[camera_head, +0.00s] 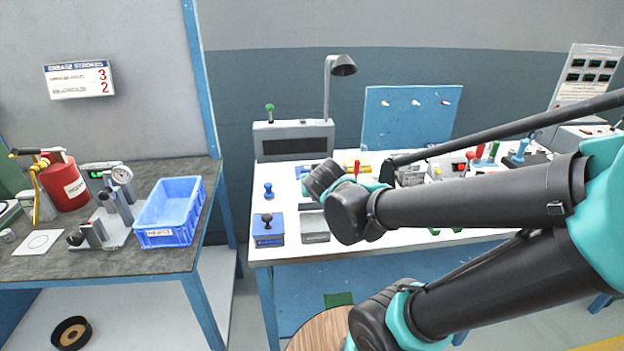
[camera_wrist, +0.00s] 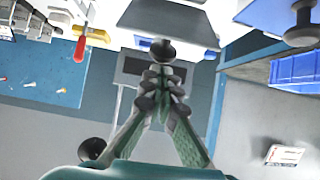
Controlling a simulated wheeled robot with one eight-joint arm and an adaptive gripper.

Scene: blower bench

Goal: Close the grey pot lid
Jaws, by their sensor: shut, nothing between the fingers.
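The grey pot (camera_head: 314,228) stands on the white table, right of a blue lidded box (camera_head: 268,232) with a dark knob on top. My arm partly hides the grey pot. In the wrist view, which is upside down, a grey lid plate (camera_wrist: 165,18) shows at the top centre, with a dark round knob (camera_wrist: 162,50) at its edge. I cannot tell how far the lid is tilted. My gripper (camera_wrist: 163,74) is shut and empty, its tips just short of the knob in the picture; I cannot tell whether they touch it.
A blue stamp-like knob (camera_head: 268,190) stands behind the blue box. A grey panel with a dark screen (camera_head: 293,143) and a lamp (camera_head: 343,66) stand at the back. Left, a dark bench holds a blue crate (camera_head: 180,196) and a red canister (camera_head: 66,184).

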